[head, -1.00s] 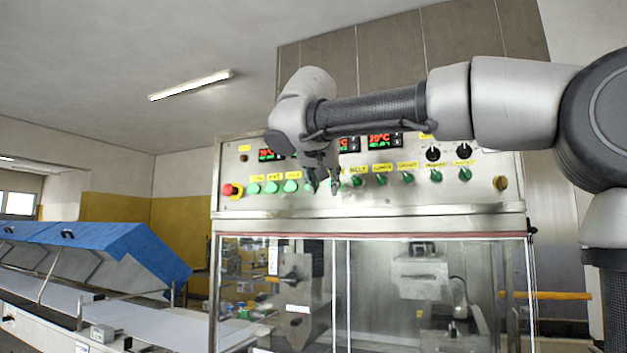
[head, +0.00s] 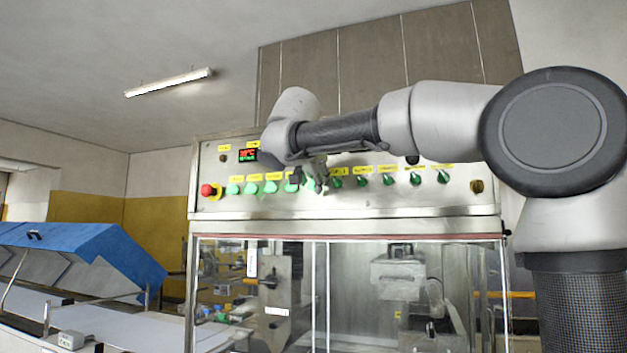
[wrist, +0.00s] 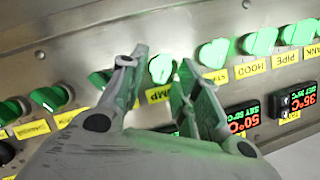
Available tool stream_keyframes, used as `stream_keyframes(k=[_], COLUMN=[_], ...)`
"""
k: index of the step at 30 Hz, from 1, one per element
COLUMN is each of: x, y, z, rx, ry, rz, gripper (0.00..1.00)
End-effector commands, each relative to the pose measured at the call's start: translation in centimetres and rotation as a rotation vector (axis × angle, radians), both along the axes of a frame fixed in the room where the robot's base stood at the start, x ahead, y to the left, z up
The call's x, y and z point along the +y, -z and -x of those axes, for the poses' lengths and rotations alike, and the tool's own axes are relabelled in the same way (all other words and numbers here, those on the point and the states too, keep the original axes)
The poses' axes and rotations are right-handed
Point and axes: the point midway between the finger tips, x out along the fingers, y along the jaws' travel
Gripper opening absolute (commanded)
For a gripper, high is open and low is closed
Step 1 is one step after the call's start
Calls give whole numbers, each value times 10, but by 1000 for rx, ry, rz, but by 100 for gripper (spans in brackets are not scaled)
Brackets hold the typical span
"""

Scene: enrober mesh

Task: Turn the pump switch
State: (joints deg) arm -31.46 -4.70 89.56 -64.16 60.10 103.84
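The pump switch (wrist: 162,67) is a lit green knob on the steel panel, in the wrist view. Its yellow label (wrist: 158,95) is partly covered, with "MP" readable. My gripper (wrist: 155,66) is open, with one finger on each side of the knob. A gap shows between the knob and each finger; I cannot tell whether the fingertips reach its depth. In the head view my gripper (head: 312,184) is in front of the switch row, and it hides the switches there.
Red displays (wrist: 243,117) lie along the row. A red emergency button (head: 207,190) is at the panel's left. Glass doors (head: 370,300) are below.

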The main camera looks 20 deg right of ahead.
Motion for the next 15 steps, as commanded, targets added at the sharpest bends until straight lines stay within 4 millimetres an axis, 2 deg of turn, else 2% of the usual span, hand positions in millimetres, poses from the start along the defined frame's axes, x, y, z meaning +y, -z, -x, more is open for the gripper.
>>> stream_keyframes(k=[8,14,15], x=[-1,-1,-1], y=[1,1,1], z=[-3,-3,-3], rx=[-1,-1,-1], ry=[-1,-1,-1], rz=[0,0,0], gripper=[32,0,0])
